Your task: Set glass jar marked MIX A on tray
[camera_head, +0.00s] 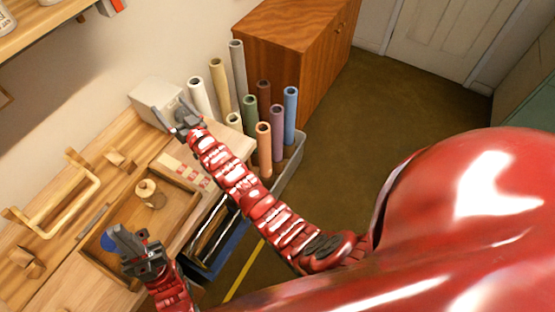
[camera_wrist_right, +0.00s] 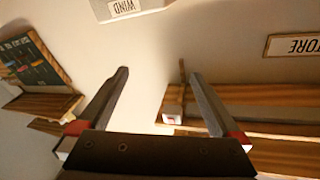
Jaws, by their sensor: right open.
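A wooden tray (camera_head: 185,237) with raised sides lies on the bench in the head view. A small round pale-topped jar or pot (camera_head: 150,195) stands in its far part. My left gripper (camera_head: 130,250) is over the near-left part of the tray, shut on a rounded blue object that looks like a jar (camera_head: 112,239). No MIX A marking can be read on either object. My right gripper (camera_head: 185,122) is open beside a pale grey box at the back of the bench. In the right wrist view its two fingers (camera_wrist_right: 160,95) are spread with nothing between them.
The pale box (camera_head: 155,98) and several upright coloured tubes (camera_head: 263,145) in a grey bin stand beyond the tray. A wooden frame-like handle (camera_head: 65,195) and small blocks lie left of it. The right wrist view shows wall signs (camera_wrist_right: 298,46) and shelves (camera_wrist_right: 260,128).

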